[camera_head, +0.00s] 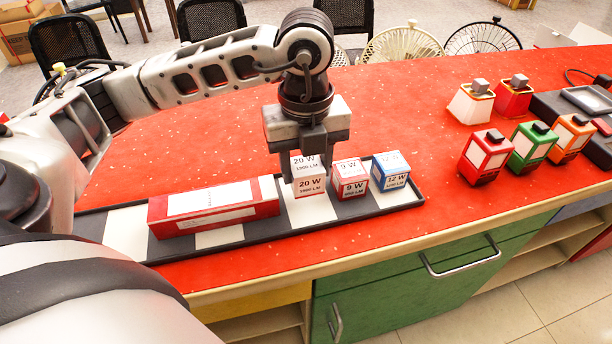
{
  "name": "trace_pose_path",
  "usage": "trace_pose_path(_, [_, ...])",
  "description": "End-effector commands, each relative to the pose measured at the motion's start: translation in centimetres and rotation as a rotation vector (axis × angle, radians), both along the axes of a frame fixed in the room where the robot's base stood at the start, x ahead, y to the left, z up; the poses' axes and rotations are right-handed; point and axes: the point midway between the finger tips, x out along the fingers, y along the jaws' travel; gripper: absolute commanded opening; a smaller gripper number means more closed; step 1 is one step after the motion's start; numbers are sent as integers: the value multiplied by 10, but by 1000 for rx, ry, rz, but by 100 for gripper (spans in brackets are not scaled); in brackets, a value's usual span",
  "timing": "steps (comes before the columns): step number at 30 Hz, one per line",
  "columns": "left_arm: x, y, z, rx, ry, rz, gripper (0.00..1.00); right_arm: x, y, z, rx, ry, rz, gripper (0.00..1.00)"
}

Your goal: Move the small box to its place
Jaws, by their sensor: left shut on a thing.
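A small white and red box marked 20 W (312,186) is at a white stripe of the striped tray (127,232), in the middle of the head view. My left gripper (303,168) points down over this box and is shut on it; the fingers hide part of its left side. I cannot tell whether the box touches the tray. Just right of it stand a red and white box marked 9 W (350,180) and a blue and white box marked 12 W (390,172), upright on the tray. My right gripper is not in view.
A long red and white box (214,206) lies on the tray's left part. The tray is on a red counter (420,110). Several coloured lantern-like containers (486,157) stand at the right beside dark equipment (560,108). The counter between them and the tray is clear.

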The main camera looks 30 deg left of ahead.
Motion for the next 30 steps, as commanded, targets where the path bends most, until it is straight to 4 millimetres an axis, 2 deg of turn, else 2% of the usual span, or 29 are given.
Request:
trace_pose_path(3, [1, 1, -19, 3, 5, 1, 22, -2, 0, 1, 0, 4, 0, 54])
trace_pose_path(6, [1, 1, -30, 3, 3, 1, 22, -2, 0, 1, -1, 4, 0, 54])
trace_pose_path(19, [1, 1, -38, 1, 1, 0, 22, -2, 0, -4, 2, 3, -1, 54])
trace_pose_path(20, [1, 1, -37, 1, 1, 0, 50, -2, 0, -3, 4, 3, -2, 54])
trace_pose_path(21, [1, 1, -36, 1, 1, 0, 54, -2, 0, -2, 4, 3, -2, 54])
trace_pose_path(30, [1, 1, -33, 1, 1, 0, 54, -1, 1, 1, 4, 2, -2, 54])
